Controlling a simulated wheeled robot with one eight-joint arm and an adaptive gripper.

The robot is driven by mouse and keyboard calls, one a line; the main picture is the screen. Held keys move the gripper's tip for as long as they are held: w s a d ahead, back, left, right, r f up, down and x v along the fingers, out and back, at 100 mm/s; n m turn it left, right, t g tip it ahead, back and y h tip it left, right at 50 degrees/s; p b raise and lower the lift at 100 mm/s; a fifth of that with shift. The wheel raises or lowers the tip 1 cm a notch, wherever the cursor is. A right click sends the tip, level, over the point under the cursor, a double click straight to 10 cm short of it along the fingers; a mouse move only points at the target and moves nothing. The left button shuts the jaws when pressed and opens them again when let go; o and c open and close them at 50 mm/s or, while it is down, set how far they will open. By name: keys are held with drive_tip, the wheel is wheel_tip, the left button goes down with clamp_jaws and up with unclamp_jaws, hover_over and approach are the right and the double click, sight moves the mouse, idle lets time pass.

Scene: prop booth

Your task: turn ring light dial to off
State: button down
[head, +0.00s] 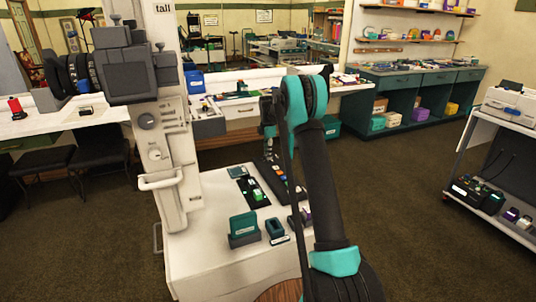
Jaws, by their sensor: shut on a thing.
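My gripper (269,153) shows small beyond my arm, pointing down at a long dark panel (266,176) on the white cart top. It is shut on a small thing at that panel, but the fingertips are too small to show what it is. The panel carries several coloured parts, and my arm hides its right part. I cannot make out a ring light dial or its marks there.
The white cart top (205,262) also holds a green-and-black board (257,195), a teal block in a grey stand (243,228) and a smaller dark teal holder (275,230). The white column (182,190) rises at its left. Carpet (425,180) lies open to the right.

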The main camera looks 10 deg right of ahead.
idle(0.4)
drive_tip(key=c, duration=1.3)
unclamp_jaws()
drive_tip(key=shift+r, duration=0.1)
wheel_tip(320, 180, up, 12)
drive_tip(key=shift+f, duration=0.1)
